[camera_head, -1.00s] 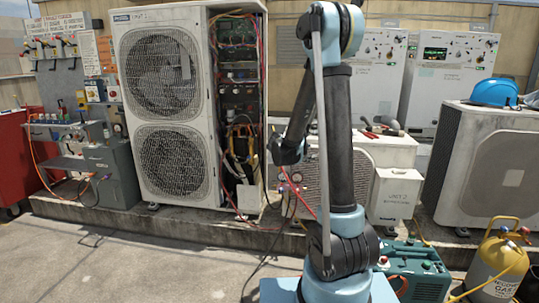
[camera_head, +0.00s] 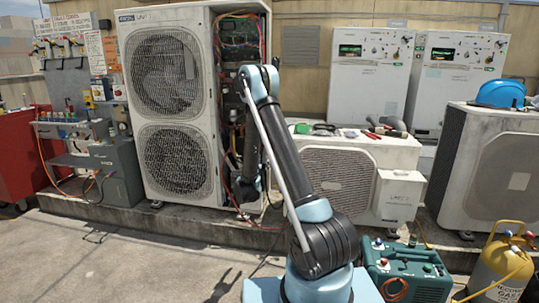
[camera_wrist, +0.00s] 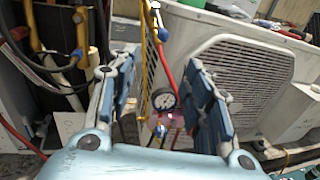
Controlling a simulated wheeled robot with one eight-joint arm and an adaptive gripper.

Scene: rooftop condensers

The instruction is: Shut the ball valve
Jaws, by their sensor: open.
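In the wrist view, a yellow hose with a metal fitting and a small blue part at its top (camera_wrist: 158,22) hangs beyond my fingers. It may be the ball valve, but I cannot make out its handle position. A round pressure gauge (camera_wrist: 163,99) shows between the fingers, farther off, with small red and blue parts below it. My gripper (camera_wrist: 162,66) is open and empty, its two fingers spread wide. In the head view, my arm reaches towards the open side of the tall white condenser (camera_head: 165,105); the gripper there is dark and partly hidden by the arm.
A low condenser unit (camera_head: 340,178) with tools on top stands right of my arm. Red and yellow hoses hang close around my gripper. A green machine (camera_head: 408,272) and a yellow gas cylinder (camera_head: 503,265) stand at front right. The floor at front left is clear.

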